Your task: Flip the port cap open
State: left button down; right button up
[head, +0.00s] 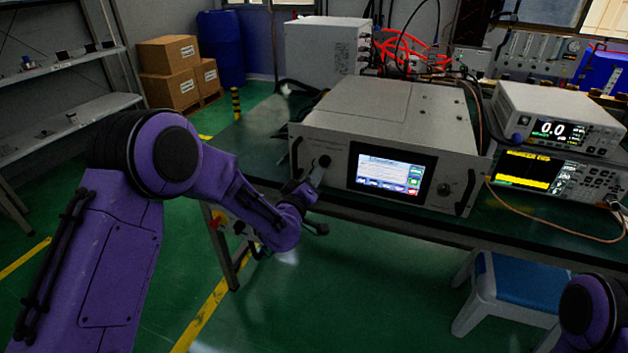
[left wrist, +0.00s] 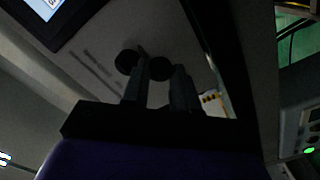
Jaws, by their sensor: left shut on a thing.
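The microwave generator (head: 392,140) is a grey box with a lit screen on the bench. Its dark round port cap (head: 324,161) is on the front panel, left of the screen. My left gripper (head: 316,177) is at the cap, in front of the panel. In the left wrist view, two dark round pieces show side by side; one, the port cap (left wrist: 160,68), lies between the fingertips of my left gripper (left wrist: 161,72). The gripper is shut on it. Its exact tilt is hard to tell in the dim light. My right gripper is out of view.
The generator's black handles (head: 296,154) and (head: 468,192) flank its panel. Stacked instruments (head: 560,120) with cables stand to the right. A blue-topped stool (head: 530,280) is in front of the bench. Open green floor lies below.

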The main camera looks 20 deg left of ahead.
pick_arm(q)
jog(key=shift+a+f+m, duration=0.1)
jog(key=shift+a+m, duration=0.1)
jog(key=shift+m, duration=0.5)
jog(key=shift+a+m, duration=0.15)
jog(key=shift+m, duration=0.55)
jog(key=c, duration=0.9)
grip_release()
jog(key=shift+o, duration=0.2)
jog(key=shift+a, duration=0.1)
